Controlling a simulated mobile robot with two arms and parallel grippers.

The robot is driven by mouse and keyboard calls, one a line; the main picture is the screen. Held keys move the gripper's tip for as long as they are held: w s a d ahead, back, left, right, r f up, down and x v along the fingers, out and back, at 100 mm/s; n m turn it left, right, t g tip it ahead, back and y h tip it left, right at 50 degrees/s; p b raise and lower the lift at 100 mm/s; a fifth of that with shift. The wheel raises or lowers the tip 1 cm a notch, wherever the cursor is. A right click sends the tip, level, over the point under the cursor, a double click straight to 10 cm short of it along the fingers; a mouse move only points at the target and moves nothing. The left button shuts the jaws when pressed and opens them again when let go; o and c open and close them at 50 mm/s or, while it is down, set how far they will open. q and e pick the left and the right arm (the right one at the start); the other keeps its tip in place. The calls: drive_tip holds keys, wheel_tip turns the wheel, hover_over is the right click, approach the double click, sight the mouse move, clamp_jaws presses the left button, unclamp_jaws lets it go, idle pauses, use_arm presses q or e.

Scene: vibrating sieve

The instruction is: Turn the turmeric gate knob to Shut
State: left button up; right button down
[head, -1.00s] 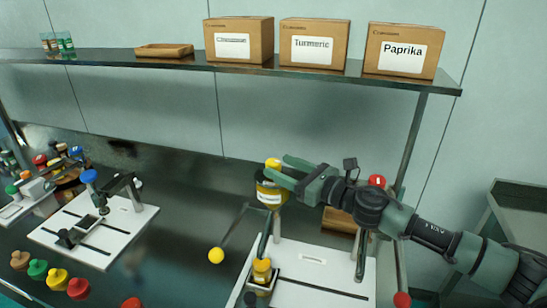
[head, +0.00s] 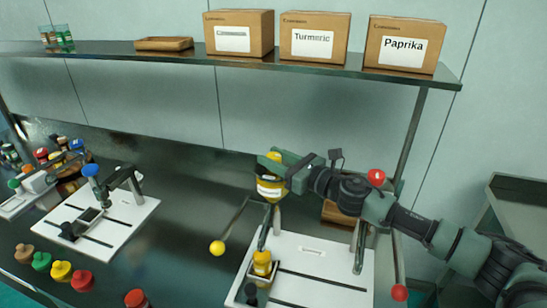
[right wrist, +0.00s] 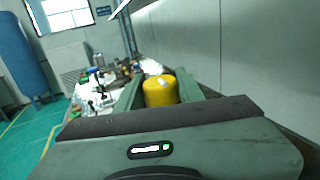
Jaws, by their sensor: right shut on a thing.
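The sieve station with yellow parts (head: 310,251) stands at the right of the bench. Its hopper (head: 270,188) has a yellow band with a white label too small to read, and a yellow knob (head: 274,157) on top. My right gripper (head: 276,160) is shut on this yellow knob, a finger on either side. In the right wrist view the yellow knob (right wrist: 160,91) sits between the fingers. The knob's markings and pointing direction cannot be made out. My left gripper is not in view.
A yellow ball lever (head: 217,248) sticks out left of the station, and a red ball (head: 399,292) hangs at its right. A red knob (head: 376,176) is close to my right arm. Labelled boxes (head: 314,38) stand on the shelf above. A second station (head: 100,226) is at left.

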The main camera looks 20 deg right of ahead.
drive_tip(key=shift+r+m+t+h+p, duration=0.15)
drive_tip(key=shift+m+t+h+p, duration=0.2)
drive_tip(key=shift+p, duration=0.25)
drive_tip(key=m+t+h+p, duration=0.1)
drive_tip(key=m+h+p, duration=0.1)
drive_tip(key=h+p, duration=0.1)
drive_tip(key=m+t+h+p, duration=0.1)
drive_tip(key=m+h+p, duration=0.1)
drive_tip(key=h+p, duration=0.1)
drive_tip(key=shift+a+m+h, duration=0.2)
drive_tip(key=shift+m+h, duration=0.15)
drive_tip(key=shift+h, duration=0.1)
drive_tip(key=m+h+p, duration=0.2)
drive_tip(key=h, duration=0.2)
drive_tip(key=shift+m, duration=0.3)
drive_tip(key=m+h, duration=0.2)
drive_tip(key=h, duration=0.1)
drive_tip(key=shift+f, duration=0.2)
drive_tip(key=m+g+h, duration=0.2)
drive_tip(key=h, duration=0.2)
drive_tip(key=shift+f+m, duration=0.1)
drive_tip(key=shift+m, duration=0.2)
drive_tip(key=m+g+h+b, duration=0.2)
drive_tip(key=m+g+h, duration=0.1)
drive_tip(key=h, duration=0.1)
drive_tip(key=shift+d+m+g+h+b, duration=0.15)
drive_tip(key=shift+m+g+h+b, duration=1)
drive_tip(key=shift+g, duration=0.3)
